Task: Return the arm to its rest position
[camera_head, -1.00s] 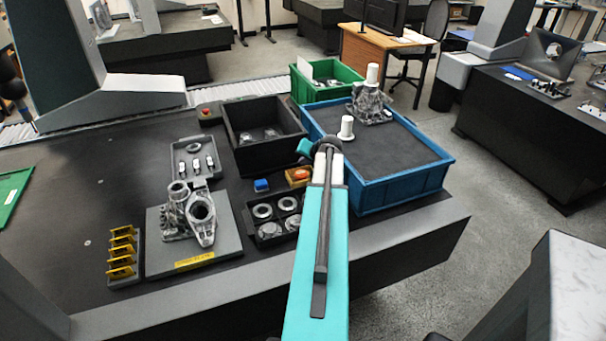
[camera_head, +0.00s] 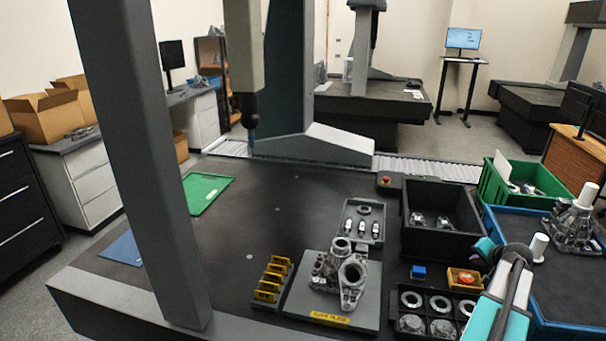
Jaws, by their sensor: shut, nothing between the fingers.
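My arm (camera_head: 492,307), teal and white with a dark cable, reaches in from the lower right of the head view. Its dark joint and a teal part (camera_head: 486,250) show above the small parts on the bench. My gripper's fingers do not show; the end of the arm is hidden behind its own links or out of sight. Nothing is seen held.
The dark bench (camera_head: 250,225) carries a casting on a grey plate (camera_head: 300,290), yellow brackets (camera_head: 272,279), a black bin (camera_head: 440,240), a black parts tray (camera_head: 413,325) and a blue tray (camera_head: 545,323). A green crate (camera_head: 489,191) stands behind. Grey gantry columns (camera_head: 150,170) rise over the bench.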

